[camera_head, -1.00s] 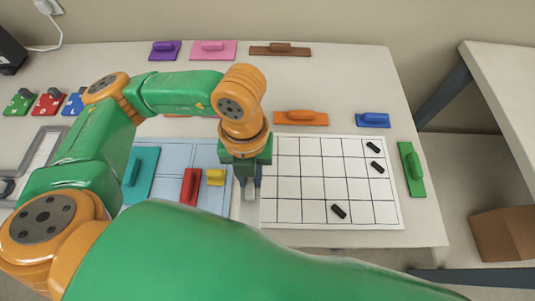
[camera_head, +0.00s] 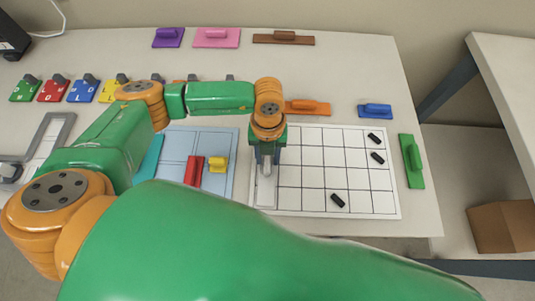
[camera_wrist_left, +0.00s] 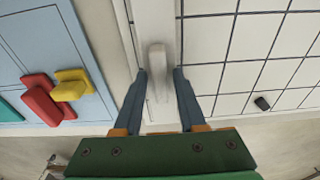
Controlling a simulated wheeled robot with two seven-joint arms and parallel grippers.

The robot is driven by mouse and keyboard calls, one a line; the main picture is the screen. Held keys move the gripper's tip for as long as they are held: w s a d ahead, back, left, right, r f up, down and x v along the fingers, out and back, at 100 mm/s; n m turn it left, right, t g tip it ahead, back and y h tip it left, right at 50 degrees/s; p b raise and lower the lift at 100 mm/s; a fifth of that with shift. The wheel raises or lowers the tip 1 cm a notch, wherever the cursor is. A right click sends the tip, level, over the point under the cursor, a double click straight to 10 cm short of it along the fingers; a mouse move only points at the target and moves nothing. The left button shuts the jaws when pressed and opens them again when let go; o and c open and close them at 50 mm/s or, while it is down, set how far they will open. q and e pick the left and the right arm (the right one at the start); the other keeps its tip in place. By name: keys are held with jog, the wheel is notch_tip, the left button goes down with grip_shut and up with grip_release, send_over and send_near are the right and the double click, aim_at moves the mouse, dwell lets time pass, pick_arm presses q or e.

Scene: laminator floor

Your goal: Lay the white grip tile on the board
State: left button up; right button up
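The white grip tile (camera_head: 265,194) is a long white plate with an upright grip. It lies along the left column of the white gridded board (camera_head: 316,182), its long side following the grid lines. In the left wrist view the tile (camera_wrist_left: 157,120) runs up the middle, with its grip between my fingers. My left gripper (camera_head: 266,168) is above the tile, pointing down. In the left wrist view its fingers (camera_wrist_left: 160,75) stand either side of the grip with narrow gaps, so it is open. The tile's far end is hidden behind the gripper. My right gripper is not in view.
Several black pieces (camera_head: 338,200) lie on the board. Left of it, a blue panel (camera_head: 176,147) carries red (camera_head: 194,170) and yellow (camera_head: 218,164) grip tiles. Orange (camera_head: 308,107), blue (camera_head: 375,111) and green (camera_head: 411,161) tiles lie around the board. The board's middle columns are mostly clear.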

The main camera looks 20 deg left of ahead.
pick_arm(q)
jog(key=shift+o, duration=0.3)
jog(key=shift+r, duration=0.2)
notch_tip(320, 180, up, 12)
jog(key=w+b, duration=0.1)
jog(key=b, duration=0.1)
jog(key=shift+w+a, duration=0.2)
jog(key=shift+s+f, duration=0.1)
